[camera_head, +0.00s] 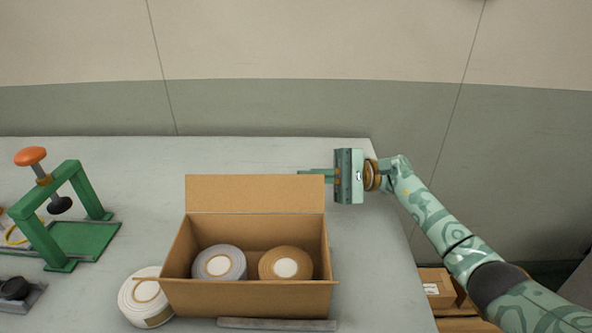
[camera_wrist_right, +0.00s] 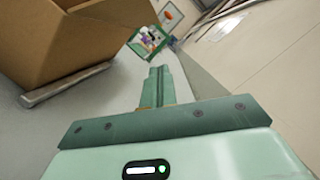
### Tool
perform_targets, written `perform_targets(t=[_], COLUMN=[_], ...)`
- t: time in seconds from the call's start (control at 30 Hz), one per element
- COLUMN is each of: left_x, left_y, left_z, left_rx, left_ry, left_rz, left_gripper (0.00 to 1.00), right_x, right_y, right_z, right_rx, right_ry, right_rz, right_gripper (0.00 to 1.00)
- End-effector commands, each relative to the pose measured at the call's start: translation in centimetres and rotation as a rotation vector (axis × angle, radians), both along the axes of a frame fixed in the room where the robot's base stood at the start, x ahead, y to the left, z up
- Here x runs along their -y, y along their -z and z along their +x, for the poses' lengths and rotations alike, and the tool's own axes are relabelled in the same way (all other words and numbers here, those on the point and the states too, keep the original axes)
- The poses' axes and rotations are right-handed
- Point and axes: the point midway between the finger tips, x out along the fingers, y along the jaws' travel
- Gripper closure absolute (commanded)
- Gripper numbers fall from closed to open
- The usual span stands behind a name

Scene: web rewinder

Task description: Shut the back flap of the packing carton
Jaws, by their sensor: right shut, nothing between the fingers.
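The brown packing carton (camera_head: 172,260) stands open on the table. Its back flap (camera_head: 255,194) stands up along the far rim. Inside lie a grey roll (camera_head: 219,264) and a brown roll (camera_head: 286,265). My right gripper (camera_head: 301,172) is shut and empty, its fingers pointing left just behind the flap's top right corner. I cannot tell whether they touch the flap. In the right wrist view the shut fingers (camera_wrist_right: 156,75) point ahead over the table, with the carton (camera_wrist_right: 85,38) at the upper left. My left gripper is not in view.
A green press with an orange knob (camera_head: 30,157) stands at the left. A white roll (camera_head: 145,300) lies beside the carton's front left corner, and a grey bar (camera_head: 277,324) lies in front. The table (camera_head: 140,165) behind the carton is clear. Small cartons (camera_head: 437,285) sit lower right.

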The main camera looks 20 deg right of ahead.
Motion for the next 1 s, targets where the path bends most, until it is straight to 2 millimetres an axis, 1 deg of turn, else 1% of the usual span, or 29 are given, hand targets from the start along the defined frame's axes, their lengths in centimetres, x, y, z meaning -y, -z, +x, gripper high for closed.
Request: perform_targets(t=[0.03,0.3,0.37,0.4,0.5,0.63,0.77,1.0], left_x=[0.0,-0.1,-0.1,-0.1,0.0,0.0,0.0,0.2], left_y=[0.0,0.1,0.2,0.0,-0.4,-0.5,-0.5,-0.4], left_z=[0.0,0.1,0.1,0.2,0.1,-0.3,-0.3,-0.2], left_rx=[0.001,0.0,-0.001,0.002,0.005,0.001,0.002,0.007], left_ry=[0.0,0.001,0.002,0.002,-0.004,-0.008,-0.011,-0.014], left_rz=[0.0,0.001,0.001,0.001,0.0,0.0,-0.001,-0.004], left_gripper=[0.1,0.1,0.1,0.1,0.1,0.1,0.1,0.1], right_x=[-1.0,-6.7,-7.8,-8.1,-8.5,-8.9,-9.0,-9.0], right_y=[-0.2,-0.9,-1.1,-1.5,-2.5,-3.1,-3.3,-3.3], right_z=[0.1,1.1,1.3,0.9,-0.5,-1.4,-1.8,-1.9], right_rx=[0.002,0.001,0.001,0.003,0.004,0.003,0.0,0.0], right_ry=[-0.003,-0.002,-0.002,0.0,-0.001,0.0,0.001,0.001], right_rz=[0.002,0.002,0.001,0.0,-0.001,-0.001,-0.001,-0.001], right_gripper=[1.0,1.0,1.0,1.0,1.0,1.0,1.0,1.0])
